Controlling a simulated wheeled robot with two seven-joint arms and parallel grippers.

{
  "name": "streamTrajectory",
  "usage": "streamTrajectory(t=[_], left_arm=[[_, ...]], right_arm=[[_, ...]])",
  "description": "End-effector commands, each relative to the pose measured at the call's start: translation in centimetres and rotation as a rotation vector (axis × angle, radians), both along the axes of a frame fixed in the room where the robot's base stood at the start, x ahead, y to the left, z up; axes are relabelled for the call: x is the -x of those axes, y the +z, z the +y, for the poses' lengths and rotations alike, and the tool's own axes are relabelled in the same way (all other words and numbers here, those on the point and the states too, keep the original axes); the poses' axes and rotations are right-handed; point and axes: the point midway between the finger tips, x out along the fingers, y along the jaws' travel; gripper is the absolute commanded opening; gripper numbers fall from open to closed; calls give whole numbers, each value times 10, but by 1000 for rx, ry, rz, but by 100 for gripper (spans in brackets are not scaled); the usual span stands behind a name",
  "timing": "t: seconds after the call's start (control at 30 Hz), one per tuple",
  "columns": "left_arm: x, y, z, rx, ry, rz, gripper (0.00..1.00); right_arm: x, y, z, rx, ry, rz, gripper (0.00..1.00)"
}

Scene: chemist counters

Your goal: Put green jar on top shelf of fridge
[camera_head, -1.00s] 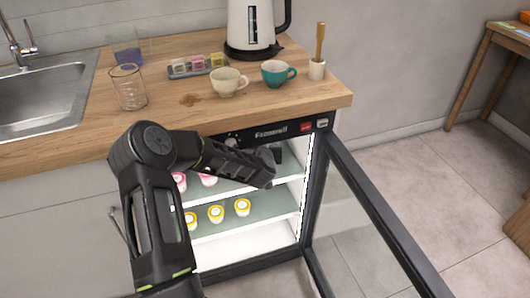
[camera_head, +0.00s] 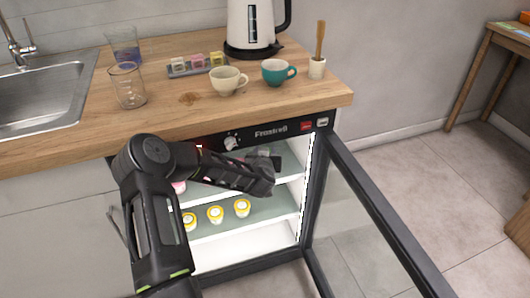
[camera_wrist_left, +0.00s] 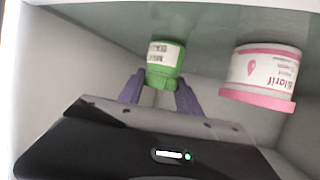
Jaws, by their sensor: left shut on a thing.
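The green jar (camera_wrist_left: 164,64) has a green lid and a white label. In the left wrist view, which shows it upside down, it is between the two purple fingers of my left gripper (camera_wrist_left: 162,92), shut on it. The jar is at or very near the pale green shelf surface (camera_wrist_left: 215,25); I cannot tell if it touches. In the head view my left gripper (camera_head: 262,178) is inside the open fridge (camera_head: 272,256) at the upper shelf level, and the arm hides the jar. My right gripper is not in view.
A pink-lidded jar (camera_wrist_left: 262,75) stands beside the green jar. Yellow-lidded jars (camera_head: 215,214) stand on the shelf below. The glass fridge door (camera_head: 370,220) is swung open to the right. The counter (camera_head: 180,120) above holds cups, a beaker and a kettle.

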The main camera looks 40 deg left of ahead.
Motion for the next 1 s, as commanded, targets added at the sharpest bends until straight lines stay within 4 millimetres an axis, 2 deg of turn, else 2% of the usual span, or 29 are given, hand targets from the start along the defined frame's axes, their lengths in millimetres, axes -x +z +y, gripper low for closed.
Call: streamTrajectory(t=[0.03, 0.27, 0.63, 0.77, 1.0], left_arm=[[0, 0, 0, 0, 0, 0, 43], [0, 0, 0, 0, 0, 0, 62], [0, 5, 0, 0, 0, 0, 63], [10, 10, -7, -3, -3, 1, 63], [45, 28, -29, -4, -3, 1, 63]], right_arm=[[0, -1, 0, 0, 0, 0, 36], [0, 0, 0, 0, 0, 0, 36], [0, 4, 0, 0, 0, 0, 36], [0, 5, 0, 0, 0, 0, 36], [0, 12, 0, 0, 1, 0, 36]])
